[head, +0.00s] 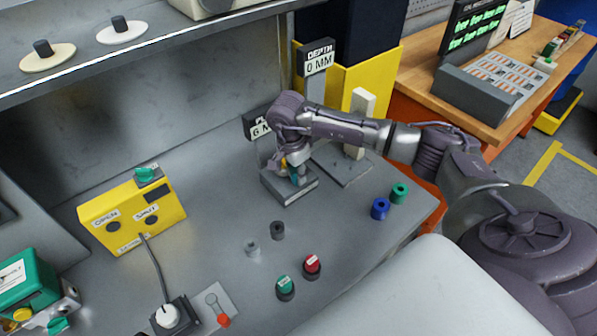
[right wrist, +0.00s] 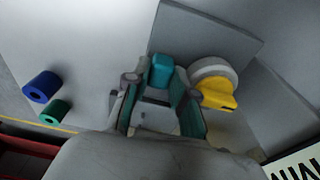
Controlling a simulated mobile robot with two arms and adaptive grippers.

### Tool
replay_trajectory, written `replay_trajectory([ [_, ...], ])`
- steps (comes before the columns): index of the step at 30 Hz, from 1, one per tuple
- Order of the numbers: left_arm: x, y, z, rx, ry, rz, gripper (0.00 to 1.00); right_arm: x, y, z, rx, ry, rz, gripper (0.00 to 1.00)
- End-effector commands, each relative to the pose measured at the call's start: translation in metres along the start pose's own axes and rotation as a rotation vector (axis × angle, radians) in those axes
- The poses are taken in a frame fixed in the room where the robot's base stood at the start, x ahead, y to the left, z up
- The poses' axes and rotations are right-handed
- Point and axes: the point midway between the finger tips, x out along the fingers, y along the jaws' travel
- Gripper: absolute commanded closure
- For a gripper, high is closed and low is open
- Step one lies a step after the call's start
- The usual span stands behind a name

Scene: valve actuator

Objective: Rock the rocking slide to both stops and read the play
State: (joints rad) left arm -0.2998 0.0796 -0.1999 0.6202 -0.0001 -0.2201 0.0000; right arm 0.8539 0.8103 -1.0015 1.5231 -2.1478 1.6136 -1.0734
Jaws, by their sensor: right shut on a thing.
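A grey plate-like base (head: 297,192) sits on the bench and carries a small teal block, which I take for the rocking slide's grip. The teal block shows in the right wrist view (right wrist: 161,71). Beside it is a round grey-white part (right wrist: 213,68) with a yellow pointer-like piece (right wrist: 217,94). My right gripper (head: 297,178) reaches down over the base, its fingers on either side of the teal block and shut on it. A dark sign (head: 257,127) behind is partly hidden by my right arm, so its reading cannot be made out. My left gripper is not in view.
A "DEPTH 0 MM" sign (head: 319,58) stands behind beside a cream post (head: 361,118). Blue (head: 380,209) and green (head: 400,193) rings lie to the right. Red and green buttons (head: 313,265), a yellow box (head: 131,214) and a cabled white knob (head: 168,315) are in front and left.

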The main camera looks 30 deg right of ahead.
Motion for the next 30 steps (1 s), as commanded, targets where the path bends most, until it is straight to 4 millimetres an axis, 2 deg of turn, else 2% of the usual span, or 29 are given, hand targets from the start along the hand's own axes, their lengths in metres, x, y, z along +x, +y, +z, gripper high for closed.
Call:
replay_trajectory([
  [4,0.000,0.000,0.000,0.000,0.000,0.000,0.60,-0.002,-0.001,0.001,0.000,-0.003,-0.004,1.00],
  [5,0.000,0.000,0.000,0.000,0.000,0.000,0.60,-0.002,-0.001,0.001,0.000,-0.003,-0.004,0.74],
  [10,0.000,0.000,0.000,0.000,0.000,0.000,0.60,-0.001,-0.001,0.001,0.000,-0.003,-0.003,0.46],
  [24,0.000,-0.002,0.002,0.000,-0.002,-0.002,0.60,-0.003,-0.001,0.000,0.000,-0.002,-0.005,0.46],
  [28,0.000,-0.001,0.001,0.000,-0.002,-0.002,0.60,-0.014,-0.002,0.000,0.001,-0.002,-0.008,0.46],
  [30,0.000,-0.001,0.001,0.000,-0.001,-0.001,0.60,-0.027,-0.002,0.000,0.000,-0.002,-0.008,0.46],
])
